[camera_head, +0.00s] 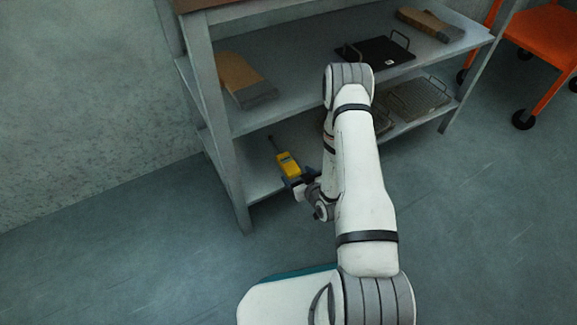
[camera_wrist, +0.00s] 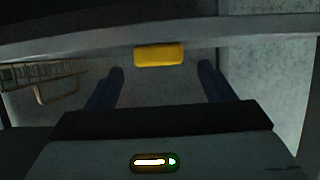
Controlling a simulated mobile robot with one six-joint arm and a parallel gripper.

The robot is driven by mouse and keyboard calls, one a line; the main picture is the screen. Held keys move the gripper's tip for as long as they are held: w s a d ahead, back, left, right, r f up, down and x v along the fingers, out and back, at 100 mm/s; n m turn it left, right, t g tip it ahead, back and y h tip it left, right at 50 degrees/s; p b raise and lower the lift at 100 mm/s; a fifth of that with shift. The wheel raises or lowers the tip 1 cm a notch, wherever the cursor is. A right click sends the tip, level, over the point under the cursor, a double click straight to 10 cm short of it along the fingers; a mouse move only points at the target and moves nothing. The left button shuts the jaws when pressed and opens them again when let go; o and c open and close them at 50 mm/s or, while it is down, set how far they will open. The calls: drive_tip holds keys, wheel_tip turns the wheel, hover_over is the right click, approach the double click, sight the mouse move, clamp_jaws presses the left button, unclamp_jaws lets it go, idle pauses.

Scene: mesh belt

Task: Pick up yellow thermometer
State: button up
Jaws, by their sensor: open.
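The yellow thermometer (camera_head: 287,164) has a yellow body and a thin dark probe, and it lies on the lower shelf near its left end. In the wrist view the yellow thermometer (camera_wrist: 159,54) shows as a yellow block ahead of the fingers, roughly centred between them. My gripper (camera_wrist: 162,76) is open, with a dark finger on each side and nothing between them. In the head view my gripper (camera_head: 296,184) is right by the near end of the thermometer. Whether they touch cannot be told.
The lower shelf (camera_head: 262,182) sits under an upper shelf (camera_head: 235,118), with a leg (camera_head: 226,170) at left. A brush (camera_head: 243,78), black tray (camera_head: 378,51) and another brush (camera_head: 428,25) lie above. An orange cart (camera_head: 548,38) stands right.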

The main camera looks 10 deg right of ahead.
sight(292, 169)
drive_tip(key=b+x, duration=0.2)
drive_tip(key=x, duration=0.3)
drive_tip(key=shift+w+r+b, duration=0.1)
drive_tip(key=shift+w+b, duration=0.2)
drive_tip(key=shift+b, duration=0.05)
drive_tip(key=c, duration=1.1)
drive_tip(key=shift+c, duration=0.2)
